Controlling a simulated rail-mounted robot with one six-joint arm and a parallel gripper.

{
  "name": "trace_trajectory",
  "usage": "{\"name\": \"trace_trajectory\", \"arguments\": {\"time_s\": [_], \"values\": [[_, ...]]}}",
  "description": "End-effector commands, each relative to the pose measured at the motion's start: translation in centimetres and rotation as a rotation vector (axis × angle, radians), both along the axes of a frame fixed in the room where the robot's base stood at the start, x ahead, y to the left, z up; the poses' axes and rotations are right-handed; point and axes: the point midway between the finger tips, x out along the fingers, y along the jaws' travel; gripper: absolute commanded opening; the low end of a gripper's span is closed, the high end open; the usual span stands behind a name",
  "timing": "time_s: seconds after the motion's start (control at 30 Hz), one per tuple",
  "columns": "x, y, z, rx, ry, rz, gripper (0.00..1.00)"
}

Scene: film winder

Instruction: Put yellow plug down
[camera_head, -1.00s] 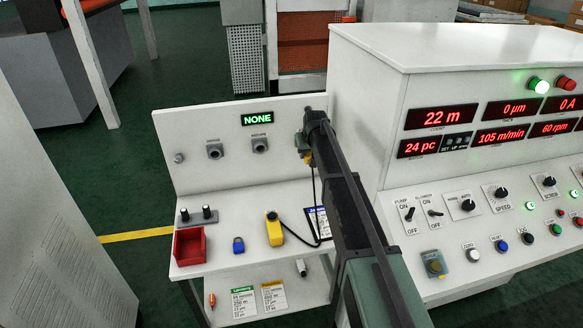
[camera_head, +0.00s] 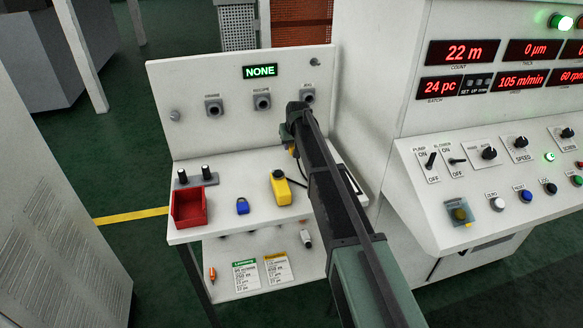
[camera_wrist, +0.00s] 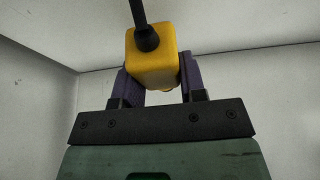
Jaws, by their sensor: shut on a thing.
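The yellow plug (camera_wrist: 155,68) is a yellow block with a black cable running from it, in the wrist view. My gripper (camera_wrist: 156,82) is shut on it, with a purple finger on each side. In the head view my gripper (camera_head: 293,142) is in front of the right part of the back panel, above the white bench (camera_head: 232,222). Only a small yellow bit of the plug shows there, below the gripper. A yellow handheld device (camera_head: 280,187) lies on the bench, with a black cable leading right behind my arm.
Three grey sockets, including the right one (camera_head: 308,95), are on the back panel (camera_head: 190,130). The control console (camera_head: 410,190) stands at right. Bench around the padlock is clear.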

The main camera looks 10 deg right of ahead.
Motion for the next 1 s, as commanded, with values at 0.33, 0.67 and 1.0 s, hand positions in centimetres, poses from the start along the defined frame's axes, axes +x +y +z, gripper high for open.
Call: {"name": "trace_trajectory", "arguments": {"time_s": [0.33, 0.67, 1.0], "values": [[0.0, 0.0, -4.6, 0.000, 0.000, 0.000, 0.10], [0.0, 0.0, -4.4, 0.000, 0.000, 0.000, 0.10], [0.0, 0.0, -4.3, 0.000, 0.000, 0.000, 0.64]]}}
